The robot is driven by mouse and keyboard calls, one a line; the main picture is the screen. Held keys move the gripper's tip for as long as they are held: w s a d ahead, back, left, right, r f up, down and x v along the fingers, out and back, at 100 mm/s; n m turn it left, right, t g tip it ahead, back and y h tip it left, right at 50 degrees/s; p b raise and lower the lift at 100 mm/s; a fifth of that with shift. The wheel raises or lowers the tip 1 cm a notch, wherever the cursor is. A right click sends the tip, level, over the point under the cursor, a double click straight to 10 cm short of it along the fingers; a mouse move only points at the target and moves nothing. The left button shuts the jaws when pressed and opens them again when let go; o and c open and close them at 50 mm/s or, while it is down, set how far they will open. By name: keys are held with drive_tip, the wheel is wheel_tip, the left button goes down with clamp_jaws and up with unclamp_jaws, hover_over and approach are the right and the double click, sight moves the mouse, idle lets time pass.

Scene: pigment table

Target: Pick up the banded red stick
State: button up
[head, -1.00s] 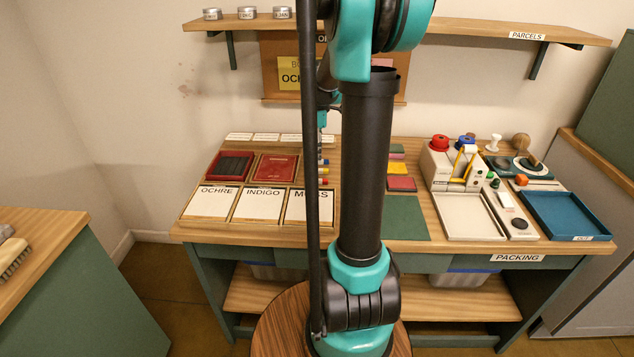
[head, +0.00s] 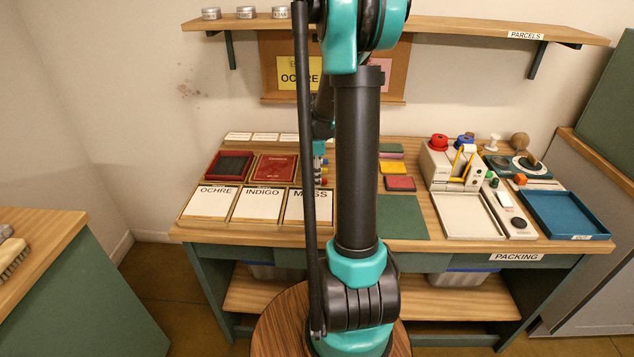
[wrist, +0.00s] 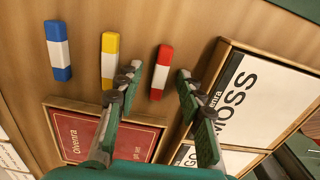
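The banded red stick (wrist: 161,72), red with a white middle band, lies on the wooden table in the wrist view. My gripper (wrist: 157,80) is open, with one finger on each side of the stick in the picture. The stick appears apart from both fingers, and whether they are at its height I cannot tell. A banded yellow stick (wrist: 110,58) lies left of it, close to the left finger. A banded blue stick (wrist: 59,50) is farther left. In the head view my arm hides most of the sticks and the gripper.
The MOSS card tray (wrist: 222,95) lies close to the right finger. A red Olvenra box (wrist: 80,140) lies below the sticks in the wrist view. In the head view, ink pads (head: 399,183) and a green mat (head: 402,217) lie right of my arm.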

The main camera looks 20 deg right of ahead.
clamp_jaws()
drive_tip(key=shift+r, duration=0.15)
